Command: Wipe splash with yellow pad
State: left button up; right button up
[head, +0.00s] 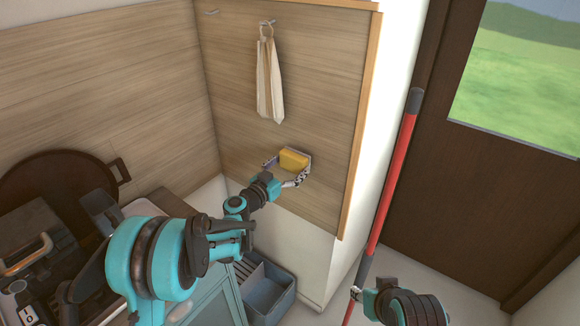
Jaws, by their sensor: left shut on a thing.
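The yellow pad (293,160) is at the lower part of the wood-grain panel (325,95), with a pale edge showing around its right side. My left gripper (285,168) reaches up to the panel and is shut on the pad, one finger at each side of it. I cannot tell whether the pad touches the panel. No splash can be made out; any mark behind the pad or gripper is hidden. My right gripper (357,293) is low at the right, by the red pole (392,185); its fingers are too small to read.
A striped towel (269,80) hangs from a hook above the pad. A grey bin (268,292) stands on the floor below. A dark round pan or board (60,178) and other items crowd the counter at left. A dark door (470,190) is at right.

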aim_at(301, 170)
pick_arm(q)
jog(key=shift+x, duration=1.35)
dwell(0.3)
jog(key=shift+s+d+b, duration=0.35)
jog(key=shift+s+d, duration=0.9)
jog(key=shift+d, duration=0.4)
jog(key=shift+w, duration=0.1)
jog(key=shift+w+a+r, duration=0.1)
jog(key=shift+w+a, duration=0.55)
jog(key=shift+a, duration=0.15)
jog(key=shift+w+a, duration=0.6)
jog(key=shift+a, duration=0.25)
jog(key=shift+s, duration=0.1)
